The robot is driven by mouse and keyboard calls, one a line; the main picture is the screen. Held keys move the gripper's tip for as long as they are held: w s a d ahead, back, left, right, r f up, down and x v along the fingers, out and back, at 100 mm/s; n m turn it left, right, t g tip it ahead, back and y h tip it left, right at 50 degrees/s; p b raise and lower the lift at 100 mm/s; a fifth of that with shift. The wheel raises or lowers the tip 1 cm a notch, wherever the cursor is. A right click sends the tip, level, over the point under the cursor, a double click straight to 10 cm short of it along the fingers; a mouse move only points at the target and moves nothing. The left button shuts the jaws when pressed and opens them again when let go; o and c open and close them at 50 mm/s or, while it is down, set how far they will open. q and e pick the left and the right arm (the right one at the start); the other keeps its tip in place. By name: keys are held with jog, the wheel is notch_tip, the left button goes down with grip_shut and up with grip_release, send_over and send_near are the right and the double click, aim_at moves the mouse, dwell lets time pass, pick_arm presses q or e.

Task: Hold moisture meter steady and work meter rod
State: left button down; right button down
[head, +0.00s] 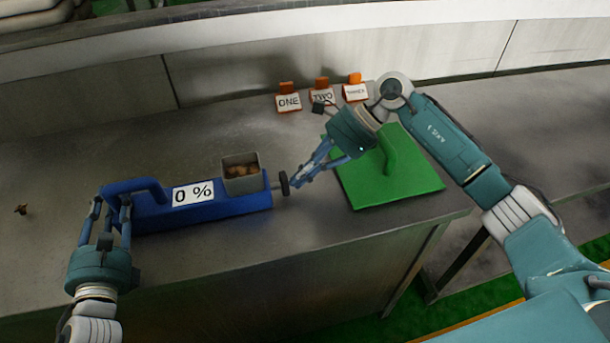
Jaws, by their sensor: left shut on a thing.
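The meter rod (283,183), with a dark round knob, sticks out of the meter's right end. My right gripper (296,182) is just right of the knob, its fingers pointing at it. I cannot tell whether its fingers touch the knob or how far apart they are.
A green board (405,188) with a green handle lies right of the meter, beneath my right arm. Orange-and-white signs, including ONE (288,102) and TWO (322,96), stand at the back. A small brown piece (21,210) lies at the far left. The table's front edge is close.

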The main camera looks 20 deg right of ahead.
pick_arm(q)
jog(key=shift+f, duration=0.5)
pick_arm(e)
jog(key=d, duration=0.4)
jog(key=shift+d+r, duration=0.2)
jog(key=shift+d, duration=0.15)
jog(key=v, duration=0.9)
jog(key=shift+s+r, duration=0.1)
jog(key=shift+r, duration=0.05)
pick_arm(q)
jog(key=c, duration=1.7)
grip_release()
jog(key=o, duration=0.8)
jog(key=shift+w+r, duration=0.1)
jog(key=shift+r, duration=0.15)
jog(key=shift+r, duration=0.1)
pick_arm(e)
jog(key=shift+r, duration=0.1)
